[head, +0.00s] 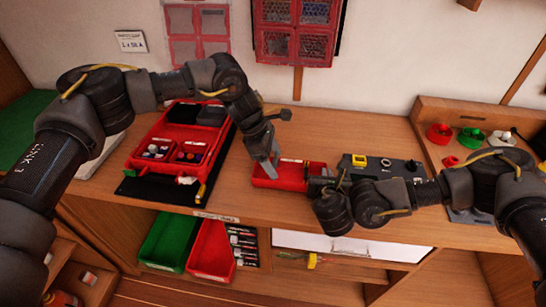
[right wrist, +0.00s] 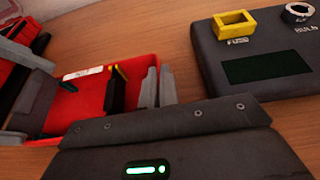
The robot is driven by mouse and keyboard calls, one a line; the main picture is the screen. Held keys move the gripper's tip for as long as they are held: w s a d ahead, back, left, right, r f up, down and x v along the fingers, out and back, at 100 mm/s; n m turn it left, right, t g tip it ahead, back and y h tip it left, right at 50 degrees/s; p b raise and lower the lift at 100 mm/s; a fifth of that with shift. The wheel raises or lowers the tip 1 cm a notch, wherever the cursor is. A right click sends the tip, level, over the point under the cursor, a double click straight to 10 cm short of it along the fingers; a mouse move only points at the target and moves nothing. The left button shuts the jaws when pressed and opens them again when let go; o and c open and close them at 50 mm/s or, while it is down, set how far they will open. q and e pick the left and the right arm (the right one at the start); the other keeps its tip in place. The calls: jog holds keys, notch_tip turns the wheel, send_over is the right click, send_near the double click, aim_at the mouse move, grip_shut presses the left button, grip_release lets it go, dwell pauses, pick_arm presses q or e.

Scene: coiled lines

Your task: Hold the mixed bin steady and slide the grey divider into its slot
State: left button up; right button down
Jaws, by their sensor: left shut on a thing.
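The mixed bin (head: 288,181) is a small red open tray on the bench, also in the right wrist view (right wrist: 85,105). My left gripper (head: 269,171) points down at the bin's left end and is shut on its wall; it shows at the left of the right wrist view too. My right gripper (right wrist: 159,87) is at the bin's right end, its two grey fingers upright with a narrow gap between them. A dark upright plate (right wrist: 117,90), possibly the grey divider, stands inside the bin beside a yellow strip. Its slot cannot be made out.
A dark device box (head: 385,167) with a yellow socket (right wrist: 235,25) lies right of the bin. A large red case (head: 168,128) on a black mat is to the left. A wooden rack (head: 440,115) with coloured rings is at the right.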

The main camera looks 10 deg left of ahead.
pick_arm(q)
jog(key=shift+f, duration=0.45)
dwell(0.3)
jog(key=o, duration=1)
jog(key=shift+o, duration=0.2)
jog(key=shift+r, duration=0.1)
jog(key=shift+r, duration=2.2)
